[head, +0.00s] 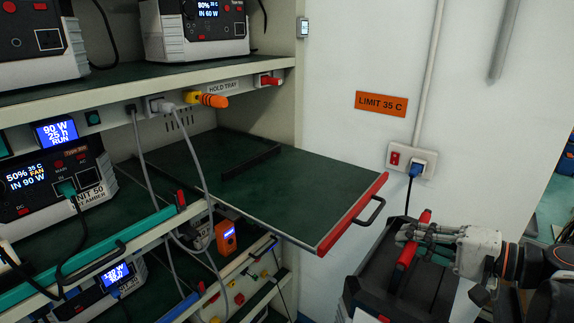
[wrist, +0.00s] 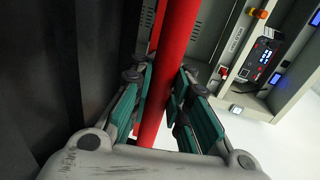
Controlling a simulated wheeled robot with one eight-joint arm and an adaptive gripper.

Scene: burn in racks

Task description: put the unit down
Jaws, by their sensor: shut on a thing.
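My gripper (head: 412,236) is shut on the red handle (head: 405,254) of a dark unit (head: 377,272) at the lower right of the head view. The unit hangs or stands below the gripper, in front of the white wall; its underside is out of view. In the wrist view, the teal finger pads of my gripper (wrist: 162,108) lie on both sides of the red handle (wrist: 178,50). The unit's dark side (wrist: 50,80) fills the left of that view.
The tray's red front edge (head: 352,213) and black pull handle (head: 372,211) stick out towards the unit. Shelves on the left hold several powered units, such as one with a lit screen (head: 40,185). Grey cables (head: 190,150) hang before the rack. A wall socket (head: 411,160) has a blue plug.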

